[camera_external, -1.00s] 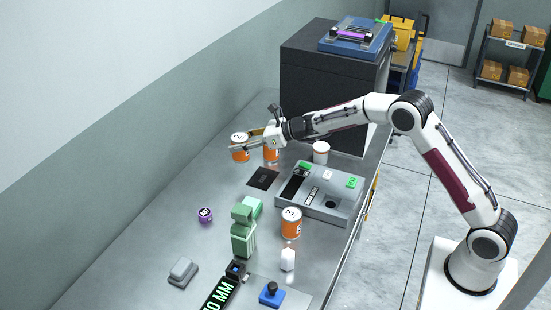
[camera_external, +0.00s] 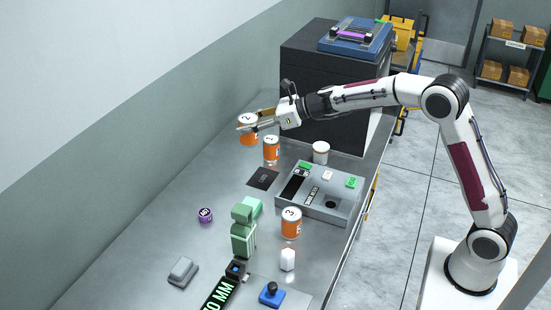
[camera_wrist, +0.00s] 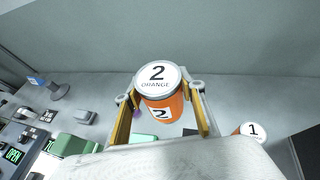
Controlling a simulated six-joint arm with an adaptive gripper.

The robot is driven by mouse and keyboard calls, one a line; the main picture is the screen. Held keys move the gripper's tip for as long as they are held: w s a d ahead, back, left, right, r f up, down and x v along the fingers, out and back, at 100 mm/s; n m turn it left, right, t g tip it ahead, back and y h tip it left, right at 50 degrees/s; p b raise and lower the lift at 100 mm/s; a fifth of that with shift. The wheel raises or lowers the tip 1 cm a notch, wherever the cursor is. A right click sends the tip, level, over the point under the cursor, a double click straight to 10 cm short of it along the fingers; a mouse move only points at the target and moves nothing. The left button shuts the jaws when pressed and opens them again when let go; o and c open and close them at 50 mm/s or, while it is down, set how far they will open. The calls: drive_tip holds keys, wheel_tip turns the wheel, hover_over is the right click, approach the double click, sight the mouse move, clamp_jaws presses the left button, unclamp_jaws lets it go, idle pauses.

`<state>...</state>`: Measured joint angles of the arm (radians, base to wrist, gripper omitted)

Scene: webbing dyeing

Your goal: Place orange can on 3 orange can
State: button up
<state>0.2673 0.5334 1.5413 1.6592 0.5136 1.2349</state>
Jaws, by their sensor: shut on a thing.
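My gripper (camera_external: 258,121) is shut on the orange can marked 2 (camera_external: 249,137) and holds it upright above the table. In the wrist view the can (camera_wrist: 158,88) sits between the two fingers, its white lid reading "2 ORANGE". The orange can marked 3 (camera_external: 291,224) stands upright on the table beside the grey control box, with nothing on its lid. The orange can marked 1 (camera_external: 271,149) stands on the table just right of the held can; it also shows in the wrist view (camera_wrist: 250,130).
A grey control box (camera_external: 345,203) lies right of a dark square (camera_external: 263,178). A white-lidded can (camera_external: 321,152) stands behind it. Green blocks (camera_external: 243,236), a purple round item (camera_external: 205,215), a white piece (camera_external: 287,260) and a blue device (camera_external: 271,294) occupy the nearer table. The left side is mostly clear.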

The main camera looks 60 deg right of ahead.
drive_tip(key=s+a+r+n+y, duration=0.25)
drive_tip(key=s+a, duration=0.35)
drive_tip(key=s, duration=0.5)
drive_tip(key=n+g+y, duration=0.1)
drive_tip(key=g, duration=0.1)
hover_over(292, 213)
wheel_tip(292, 213, down, 4)
wheel_tip(292, 213, down, 6)
drive_tip(key=shift+f+y, duration=0.15)
drive_tip(key=shift+y, duration=0.1)
drive_tip(key=shift+f, duration=1.8)
drive_tip(key=shift+f, duration=0.1)
